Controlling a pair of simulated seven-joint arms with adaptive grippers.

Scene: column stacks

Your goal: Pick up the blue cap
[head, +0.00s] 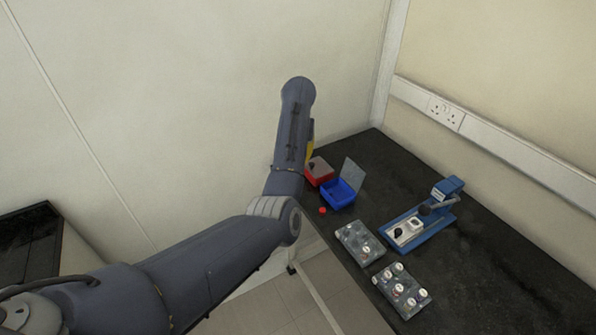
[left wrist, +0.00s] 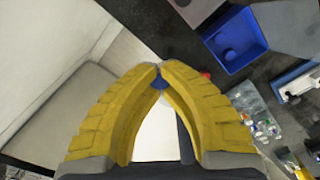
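The blue cap (left wrist: 158,84) shows in the left wrist view as a small blue piece between the yellow fingertips. My left gripper (left wrist: 160,72) is shut on it, and the fingers cover most of it. In the head view only a sliver of yellow finger (head: 310,147) shows beside my left arm, and the held cap is hidden there. My right gripper is in neither view.
A blue box (head: 342,193) with a raised grey lid and a red box (head: 319,171) stand at the black bench's far end. A red cap (head: 322,210) lies near the edge. Two trays (head: 360,243) (head: 402,291) hold small items beside a blue device (head: 432,228).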

